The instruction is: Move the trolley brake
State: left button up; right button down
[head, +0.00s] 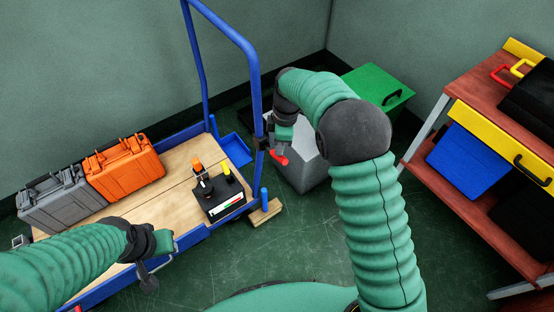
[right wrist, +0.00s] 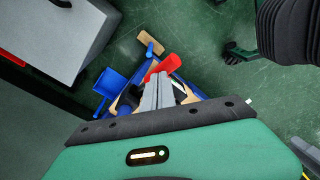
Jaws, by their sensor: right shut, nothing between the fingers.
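The blue trolley (head: 252,95) with a wooden deck stands at left centre. A red lever (head: 279,157), which looks like its brake, sticks out beside the trolley's near handle post, by a dark bracket (head: 262,144). My right gripper (head: 274,147) is right at the lever. In the right wrist view, its two grey fingers (right wrist: 158,94) are shut together, with the red lever (right wrist: 162,66) just beyond their tips. I cannot tell whether they touch it. My left gripper (head: 148,278) hangs over the trolley's front edge; its finger opening is unclear.
The trolley carries a grey case (head: 62,199), an orange case (head: 123,168) and a black box with knobs (head: 221,201). A grey bin (head: 304,172) and a green box (head: 374,88) stand behind my right arm. A red-shelved rack (head: 476,100) is at right. Floor (head: 205,268) in front is clear.

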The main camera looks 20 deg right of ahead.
jog(key=shift+d+f, duration=0.1)
jog(key=shift+d, duration=0.15)
jog(key=shift+a+f+b, duration=0.1)
jog(key=shift+f+b, duration=0.5)
jog(key=shift+f, duration=1.6)
jog(key=d, duration=0.1)
jog(key=d+p, duration=0.1)
jog(key=s+d+r+p, duration=0.1)
jog(key=shift+w+r, duration=0.1)
